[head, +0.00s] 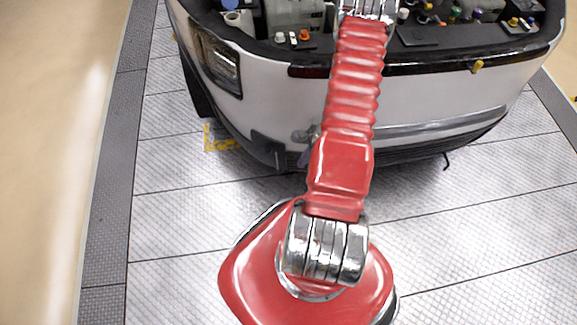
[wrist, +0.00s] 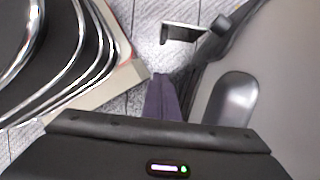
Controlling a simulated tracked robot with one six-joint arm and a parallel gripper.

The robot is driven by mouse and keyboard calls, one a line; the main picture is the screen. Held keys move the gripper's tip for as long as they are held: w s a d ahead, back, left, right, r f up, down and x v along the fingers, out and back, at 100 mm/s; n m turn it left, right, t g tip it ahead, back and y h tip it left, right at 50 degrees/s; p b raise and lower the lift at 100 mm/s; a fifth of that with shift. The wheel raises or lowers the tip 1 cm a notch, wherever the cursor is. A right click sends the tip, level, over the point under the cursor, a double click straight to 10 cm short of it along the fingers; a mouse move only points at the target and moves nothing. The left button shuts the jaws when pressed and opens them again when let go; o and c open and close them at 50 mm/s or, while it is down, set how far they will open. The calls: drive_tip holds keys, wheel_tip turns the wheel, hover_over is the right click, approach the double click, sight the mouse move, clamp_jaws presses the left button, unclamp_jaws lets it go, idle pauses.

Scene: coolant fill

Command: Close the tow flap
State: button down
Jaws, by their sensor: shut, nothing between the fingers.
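The tow flap (head: 267,148) appears as a small dark grey panel standing out from the lower front bumper, left of my arm in the head view. In the wrist view, what looks like the flap (wrist: 180,32) is a dark angular piece at the top, beyond the fingertips. My gripper (head: 304,156) is low in front of the bumper, just right of the flap and partly hidden by my red arm. In the wrist view its dark purple fingers (wrist: 165,77) are together and empty. I cannot tell whether they touch anything.
The pale car's bumper (head: 270,105) spans the back, with a headlight (head: 217,57) at left and an open engine bay above. A yellow floor mark (head: 216,140) lies left. The tiled floor in front is clear.

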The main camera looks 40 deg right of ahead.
drive_tip(key=w+a+f, duration=0.1)
drive_tip(key=w+a, duration=0.1)
drive_tip(key=w+a+f, duration=0.1)
drive_tip(key=a, duration=0.1)
drive_tip(key=shift+f, duration=0.3)
